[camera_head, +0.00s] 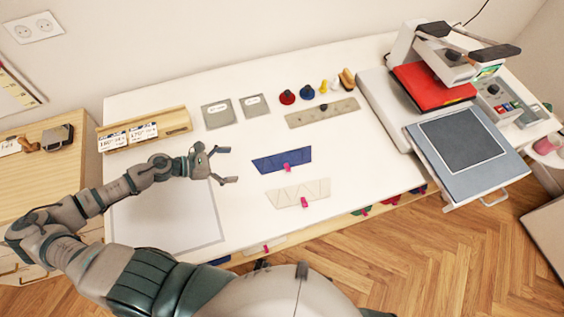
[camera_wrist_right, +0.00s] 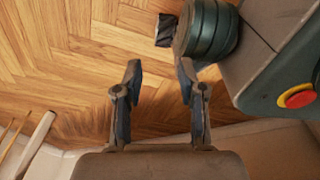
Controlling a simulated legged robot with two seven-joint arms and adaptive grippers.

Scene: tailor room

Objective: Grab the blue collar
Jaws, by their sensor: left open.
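The blue collar (camera_head: 276,161) lies flat on the white table in the head view, with a pink clip (camera_head: 286,167) at its lower edge. A white collar (camera_head: 290,193) with its own pink clip lies just below it. My left gripper (camera_head: 226,165) is open and empty over the table, to the left of the blue collar and apart from it, fingers pointing right. My right gripper (camera_wrist_right: 158,82) shows in the right wrist view, open and empty, with wooden floor beyond its fingers; it is not seen in the head view.
A heat press (camera_head: 461,142) with a red upper plate stands at the right of the white table (camera_head: 350,160). A light board (camera_head: 175,215) lies below my left arm.

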